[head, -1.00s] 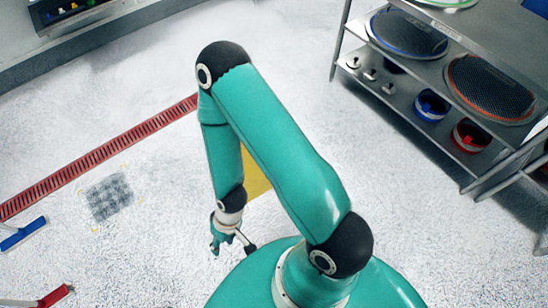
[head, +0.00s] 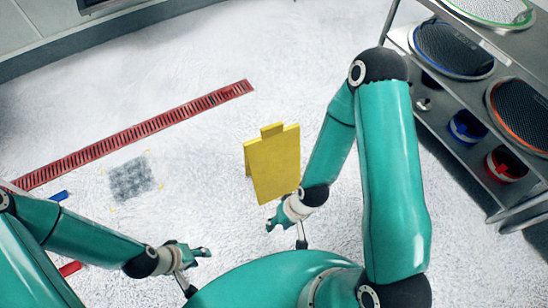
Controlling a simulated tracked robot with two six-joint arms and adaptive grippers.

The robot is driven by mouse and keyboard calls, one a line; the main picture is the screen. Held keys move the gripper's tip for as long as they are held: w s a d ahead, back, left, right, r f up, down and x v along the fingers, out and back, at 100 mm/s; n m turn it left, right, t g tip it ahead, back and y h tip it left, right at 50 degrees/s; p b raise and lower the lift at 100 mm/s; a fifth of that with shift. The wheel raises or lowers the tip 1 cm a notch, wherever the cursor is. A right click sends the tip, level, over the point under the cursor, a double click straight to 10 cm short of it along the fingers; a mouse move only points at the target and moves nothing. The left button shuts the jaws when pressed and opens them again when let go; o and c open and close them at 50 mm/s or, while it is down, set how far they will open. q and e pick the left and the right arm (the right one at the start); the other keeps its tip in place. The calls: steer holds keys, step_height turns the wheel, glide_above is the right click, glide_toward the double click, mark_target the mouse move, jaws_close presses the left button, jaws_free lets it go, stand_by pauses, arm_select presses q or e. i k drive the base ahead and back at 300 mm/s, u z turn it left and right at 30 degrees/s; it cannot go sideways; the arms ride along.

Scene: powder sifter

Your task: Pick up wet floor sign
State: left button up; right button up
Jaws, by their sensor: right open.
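The wet floor sign (head: 272,168) is a yellow folding board with a short tab on top, standing upright on the pale floor in the middle of the head view. No writing can be made out on the face I see. My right gripper (head: 285,236) is open and empty, close to the sign's lower right corner in the picture; whether it touches cannot be told. My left gripper (head: 199,271) is at the lower left, its fingers spread and empty, well apart from the sign.
A metal rack (head: 455,135) with round sieves and blue and red containers stands at the right. A red floor grate (head: 140,135) runs across the left. A grey patch (head: 131,179) marks the floor. Floor around the sign's left and back is clear.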

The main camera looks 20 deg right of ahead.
mark_target(272, 159)
steer(key=i, duration=0.85)
steer(key=u, duration=0.05)
